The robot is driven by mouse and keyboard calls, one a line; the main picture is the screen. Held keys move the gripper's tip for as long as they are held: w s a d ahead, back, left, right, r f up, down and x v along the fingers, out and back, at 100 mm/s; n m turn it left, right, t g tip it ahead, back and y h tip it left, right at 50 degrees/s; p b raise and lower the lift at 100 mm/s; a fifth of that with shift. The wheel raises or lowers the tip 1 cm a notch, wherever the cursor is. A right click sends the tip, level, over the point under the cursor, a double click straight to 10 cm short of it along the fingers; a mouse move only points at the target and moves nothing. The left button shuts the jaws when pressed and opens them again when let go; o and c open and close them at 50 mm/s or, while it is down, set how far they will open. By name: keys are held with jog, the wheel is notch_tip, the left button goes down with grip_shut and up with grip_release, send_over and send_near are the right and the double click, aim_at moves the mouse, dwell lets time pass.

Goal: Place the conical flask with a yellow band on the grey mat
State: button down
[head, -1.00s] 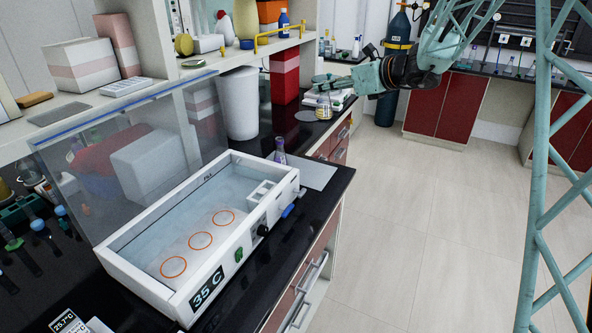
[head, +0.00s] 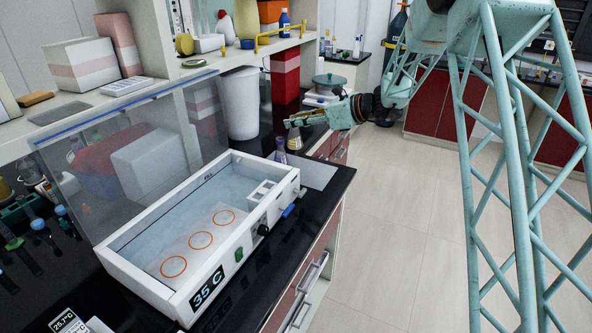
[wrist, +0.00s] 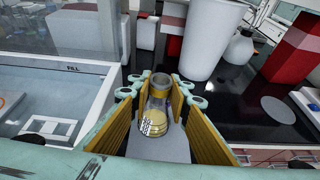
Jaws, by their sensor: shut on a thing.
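The conical flask with a yellow band (wrist: 154,112) is between the yellow pads of my gripper (wrist: 158,97) in the wrist view, with yellow contents low inside. My gripper (head: 292,124) is shut on the flask, which also shows below the jaws in the head view (head: 295,140). The grey mat (head: 318,174) lies on the black bench beyond the water bath's right end. In the wrist view, the grey mat (wrist: 172,148) shows behind and below the flask. The flask appears held above it; I cannot tell the exact gap.
A flask with purple contents (head: 280,153) stands close to the left of the held flask. The white water bath (head: 275,215) with its raised clear lid is in front. A white bin (head: 240,103) and a red box (head: 285,75) stand behind. The aisle floor is clear.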

aim_at(292, 149)
jog(key=shift+a+f, duration=0.5)
jog(key=shift+f, duration=0.2)
jog(key=shift+f+b, duration=0.6)
jog(key=shift+f, duration=2.5)
jog(key=shift+f+b, duration=0.4)
jog(key=shift+f, duration=1.5)
jog(key=shift+f, duration=0.15)
jog(key=c, duration=2.4)
grip_release()
